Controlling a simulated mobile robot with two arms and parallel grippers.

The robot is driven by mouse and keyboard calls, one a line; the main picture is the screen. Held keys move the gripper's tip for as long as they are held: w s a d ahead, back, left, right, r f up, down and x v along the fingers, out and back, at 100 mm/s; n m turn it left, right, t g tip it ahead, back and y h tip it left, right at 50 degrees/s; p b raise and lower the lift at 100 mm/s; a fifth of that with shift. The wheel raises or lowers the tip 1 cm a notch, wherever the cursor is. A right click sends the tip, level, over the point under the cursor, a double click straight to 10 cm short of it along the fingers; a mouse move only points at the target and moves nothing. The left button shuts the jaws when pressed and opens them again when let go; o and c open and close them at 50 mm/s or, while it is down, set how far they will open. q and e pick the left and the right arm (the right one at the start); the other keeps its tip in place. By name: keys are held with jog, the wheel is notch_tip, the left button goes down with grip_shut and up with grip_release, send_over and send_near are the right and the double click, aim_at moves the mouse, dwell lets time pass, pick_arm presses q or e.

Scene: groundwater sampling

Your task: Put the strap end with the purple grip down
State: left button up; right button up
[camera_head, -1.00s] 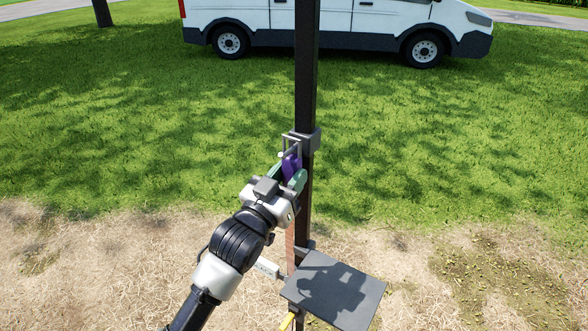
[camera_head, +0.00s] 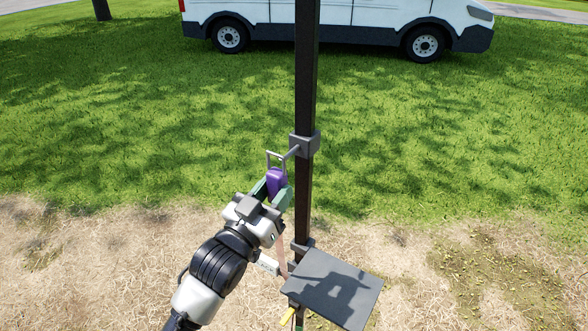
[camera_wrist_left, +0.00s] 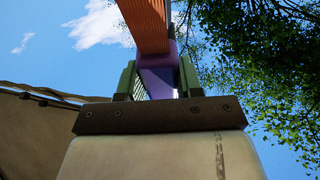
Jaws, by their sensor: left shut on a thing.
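My left gripper (camera_head: 277,187) is shut on the purple grip (camera_head: 277,180) of the strap end, to the left of the dark post. A metal loop (camera_head: 275,160) stands up just beyond the purple grip. A grey bracket with a short peg (camera_head: 304,145) sits on the post, and the loop is close to the peg's end; I cannot tell if they touch. In the left wrist view the purple grip (camera_wrist_left: 157,82) is between the two green fingers, and the orange strap (camera_wrist_left: 146,25) runs up from it. In the head view the strap (camera_head: 281,255) hangs below the gripper. My right gripper is not in view.
The dark post (camera_head: 305,75) stands upright in the middle. A white van (camera_head: 345,12) is parked far behind on the grass. The left side is open.

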pick_arm(q)
jog(key=shift+s+a, duration=0.2)
jog(key=shift+s, duration=0.15)
jog(key=shift+f, duration=0.1)
jog(key=s+a+f+n+t+y+b, duration=0.4)
jog(key=s+a+f+n+y+b, duration=0.3)
jog(key=s+a+f+y, duration=0.5)
jog(key=s+a+f+b, duration=0.1)
jog(key=s+a+f, duration=0.1)
jog(key=a+f, duration=0.4)
jog(key=shift+s+f, duration=0.3)
jog(key=shift+f, duration=0.1)
